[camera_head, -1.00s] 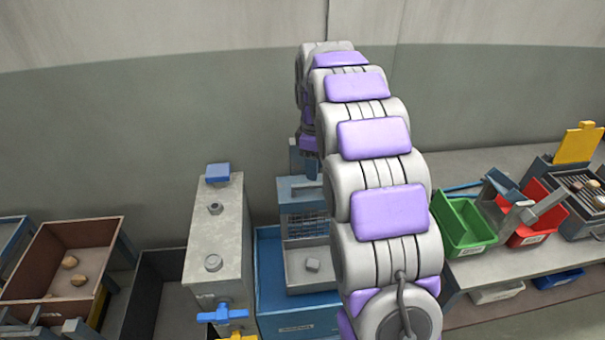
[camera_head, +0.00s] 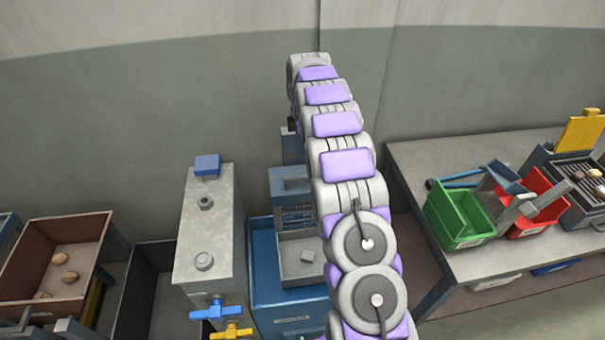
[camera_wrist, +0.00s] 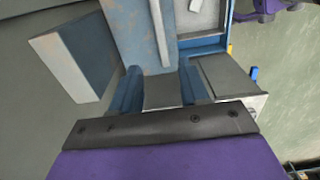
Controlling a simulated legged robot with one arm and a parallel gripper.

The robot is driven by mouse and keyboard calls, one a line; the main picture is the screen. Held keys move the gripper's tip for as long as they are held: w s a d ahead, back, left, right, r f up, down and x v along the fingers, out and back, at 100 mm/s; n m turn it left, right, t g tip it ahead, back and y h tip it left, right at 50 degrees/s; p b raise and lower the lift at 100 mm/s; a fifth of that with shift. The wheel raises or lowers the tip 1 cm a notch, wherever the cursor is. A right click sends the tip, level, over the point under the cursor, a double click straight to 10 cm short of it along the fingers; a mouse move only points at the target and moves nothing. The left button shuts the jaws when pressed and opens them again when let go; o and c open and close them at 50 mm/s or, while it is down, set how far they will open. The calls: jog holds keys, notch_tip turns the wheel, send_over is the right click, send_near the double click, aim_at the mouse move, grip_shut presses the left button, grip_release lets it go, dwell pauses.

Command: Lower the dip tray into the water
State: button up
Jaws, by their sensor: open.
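The dip tray (camera_head: 298,265) is a light grey shallow tray with a small grey block in it. It hangs from a blue-grey frame at the blue tank (camera_head: 262,290), left of my arm in the head view. The tray's corner also shows at the top of the wrist view (camera_wrist: 203,18). My gripper (camera_wrist: 160,80) is open, with its two blue fingers apart. A blue-grey upright plate (camera_wrist: 140,35) stands just ahead of the fingers. I cannot tell whether they touch it. My arm hides the gripper in the head view. The water is not clearly visible.
A tall grey box (camera_head: 208,235) with blue and yellow valves stands left of the tank. A brown bin (camera_head: 62,258) with several lumps is farther left. A table (camera_head: 425,165) on the right holds a green bin (camera_head: 460,220) and a red bin (camera_head: 535,205).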

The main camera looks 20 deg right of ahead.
aim_at(303, 176)
notch_tip(303, 176, down, 14)
jog(key=shift+d+r+b, duration=0.1)
jog(key=shift+r+b, duration=0.15)
jog(key=shift+b, duration=0.75)
jog(key=shift+c, duration=0.3)
grip_shut()
jog(key=shift+r, duration=0.1)
